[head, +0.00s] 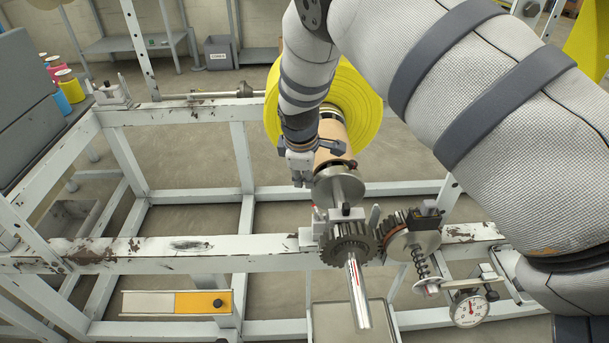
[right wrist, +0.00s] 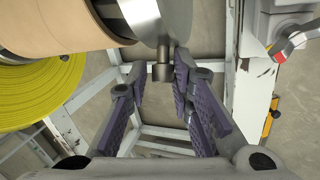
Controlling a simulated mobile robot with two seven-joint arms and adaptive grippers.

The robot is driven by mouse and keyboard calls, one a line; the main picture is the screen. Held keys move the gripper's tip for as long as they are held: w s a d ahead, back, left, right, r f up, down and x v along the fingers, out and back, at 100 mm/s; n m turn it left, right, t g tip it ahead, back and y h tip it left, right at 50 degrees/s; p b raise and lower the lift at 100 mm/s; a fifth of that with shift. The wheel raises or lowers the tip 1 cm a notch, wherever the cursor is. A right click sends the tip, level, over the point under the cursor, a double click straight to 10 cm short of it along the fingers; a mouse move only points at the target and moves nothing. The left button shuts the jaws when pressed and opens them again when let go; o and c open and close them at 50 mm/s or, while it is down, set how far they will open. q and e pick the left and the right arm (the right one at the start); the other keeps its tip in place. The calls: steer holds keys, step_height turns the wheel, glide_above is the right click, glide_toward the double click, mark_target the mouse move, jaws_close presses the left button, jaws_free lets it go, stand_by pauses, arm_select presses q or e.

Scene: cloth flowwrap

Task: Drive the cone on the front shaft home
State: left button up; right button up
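The steel cone (head: 341,187) sits on the front shaft (head: 357,292), at the near end of the roll's brown cardboard core (head: 329,135). In the right wrist view the cone (right wrist: 177,22) is against or very close to the core (right wrist: 62,24); I cannot tell whether it is fully seated. A small knob (right wrist: 161,72) sticks out from the cone's side. My right gripper (head: 302,178) is beside the cone, on its left. In its wrist view the right gripper (right wrist: 159,82) is open, its purple-padded fingers either side of the knob, with gaps. My left gripper is not in view.
The yellow roll (head: 365,100) stands behind. A white frame rail (head: 200,251) runs across the front, with a toothed gear (head: 349,246), a spring brake (head: 419,262) and a dial gauge (head: 469,309) near the shaft. A yellow-and-white block (head: 178,303) is at lower left.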

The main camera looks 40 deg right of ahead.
steer(key=shift+o, duration=0.8)
steer(key=v, duration=1.2)
steer(key=shift+d, duration=0.1)
